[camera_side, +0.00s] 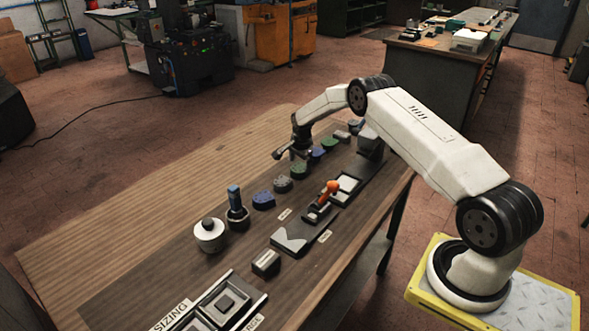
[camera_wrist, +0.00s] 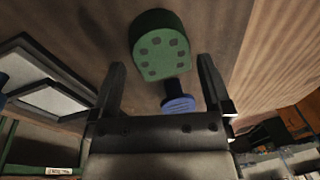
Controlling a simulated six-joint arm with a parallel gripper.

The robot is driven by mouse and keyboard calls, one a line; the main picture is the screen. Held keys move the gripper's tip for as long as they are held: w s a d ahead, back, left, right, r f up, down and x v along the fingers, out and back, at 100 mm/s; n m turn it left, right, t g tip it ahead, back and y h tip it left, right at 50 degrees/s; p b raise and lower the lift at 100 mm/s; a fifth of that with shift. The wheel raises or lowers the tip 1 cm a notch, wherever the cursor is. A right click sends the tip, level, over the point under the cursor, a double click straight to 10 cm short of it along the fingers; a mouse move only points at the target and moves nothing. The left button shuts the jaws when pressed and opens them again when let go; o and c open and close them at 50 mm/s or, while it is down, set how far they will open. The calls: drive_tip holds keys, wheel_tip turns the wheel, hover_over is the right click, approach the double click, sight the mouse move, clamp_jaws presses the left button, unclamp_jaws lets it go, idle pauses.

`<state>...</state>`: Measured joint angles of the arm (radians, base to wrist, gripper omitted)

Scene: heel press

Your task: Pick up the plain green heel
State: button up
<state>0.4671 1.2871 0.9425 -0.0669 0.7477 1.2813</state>
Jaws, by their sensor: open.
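My gripper (camera_side: 291,152) is open and empty, above the row of heels on the bench. In the wrist view, a green heel (camera_wrist: 160,45) with several dark square marks lies ahead of and between the spread fingers, apart from them. A blue ridged piece (camera_wrist: 178,104) shows closer to the palm. In the side view, the row includes a green heel (camera_side: 329,143), a grey-green heel (camera_side: 283,183), another green heel (camera_side: 298,169) near the gripper and a blue heel (camera_side: 263,199). At this size I cannot tell which green heel is plain.
A white round pot (camera_side: 209,235) and a blue-handled tool (camera_side: 236,208) stand left of the row. An orange-handled device (camera_side: 327,194) and a white-framed tray (camera_side: 347,187) stand to the right. The bench (camera_side: 120,220) is clear along its far left side.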

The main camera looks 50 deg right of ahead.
drive_tip(key=shift+w+d+f, duration=0.15)
drive_tip(key=shift+f, duration=1.2)
drive_tip(key=c, duration=1.3)
drive_tip(key=shift+o, duration=0.2)
drive_tip(key=shift+r, duration=0.1)
drive_tip(key=shift+r, duration=1.65)
drive_tip(key=shift+s+a+r, duration=0.2)
drive_tip(key=shift+s+r, duration=0.2)
drive_tip(key=shift+r, duration=0.1)
drive_tip(key=s+r, duration=0.1)
drive_tip(key=s+a+r, duration=0.1)
drive_tip(key=r, duration=0.1)
drive_tip(key=s+r, duration=0.2)
drive_tip(key=shift+a, duration=0.4)
drive_tip(key=shift+s+a+r, duration=0.55)
drive_tip(key=shift+s+r, duration=0.05)
drive_tip(key=shift+s, duration=0.75)
drive_tip(key=shift+s+a+r, duration=0.6)
drive_tip(key=shift+s, duration=0.7)
drive_tip(key=shift+s+a+r, duration=0.55)
drive_tip(key=shift+s+r, duration=0.05)
drive_tip(key=shift+s, duration=0.75)
